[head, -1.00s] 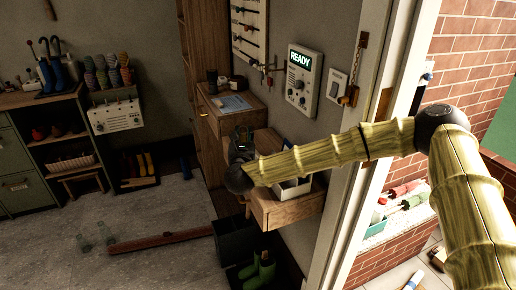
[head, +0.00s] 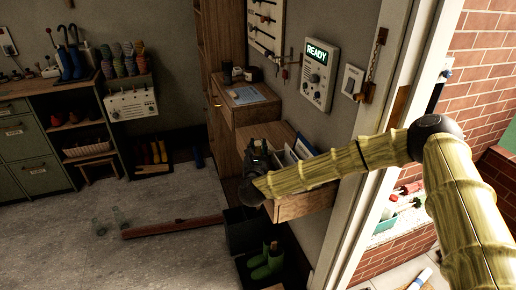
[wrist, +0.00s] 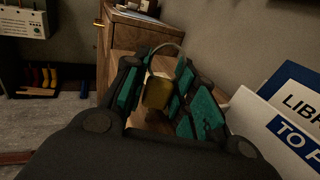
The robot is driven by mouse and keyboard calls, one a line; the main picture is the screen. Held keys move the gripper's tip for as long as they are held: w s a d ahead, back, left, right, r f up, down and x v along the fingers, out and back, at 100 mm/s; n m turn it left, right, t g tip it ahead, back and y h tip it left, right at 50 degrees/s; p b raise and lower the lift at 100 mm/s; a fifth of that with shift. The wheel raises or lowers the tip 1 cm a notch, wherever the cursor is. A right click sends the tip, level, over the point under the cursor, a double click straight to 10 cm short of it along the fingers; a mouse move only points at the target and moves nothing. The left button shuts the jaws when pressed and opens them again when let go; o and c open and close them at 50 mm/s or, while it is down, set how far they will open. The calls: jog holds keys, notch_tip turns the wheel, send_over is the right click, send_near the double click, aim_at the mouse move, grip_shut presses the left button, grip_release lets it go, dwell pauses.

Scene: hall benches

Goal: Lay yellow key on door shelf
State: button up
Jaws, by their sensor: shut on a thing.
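My gripper (wrist: 165,95) is shut on the yellow key (wrist: 158,91), whose dull yellow body shows between the teal finger pads in the wrist view. A thin grey loop rises above it. In the head view my gripper (head: 257,155) is over the left end of the wooden door shelf (head: 305,206), beside the door frame. The fingers hide part of the key, and the head view does not show it clearly. I cannot tell whether the key touches the shelf.
A holder with white and blue cards (head: 303,150) stands on the shelf, right of my gripper; its signs (wrist: 285,115) loom close in the wrist view. A wooden cabinet (head: 240,105) stands behind. Green boots (head: 266,262) and a dark bin (head: 243,230) are below.

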jog(key=shift+f, duration=0.1)
jog(key=shift+f, duration=0.2)
jog(key=o, duration=0.8)
jog(key=shift+o, duration=0.2)
jog(key=shift+r, duration=0.1)
jog(key=shift+r, duration=0.2)
jog(key=s+a+b, duration=0.1)
jog(key=s+b, duration=0.1)
jog(key=s, duration=1)
jog(key=shift+f, duration=0.15)
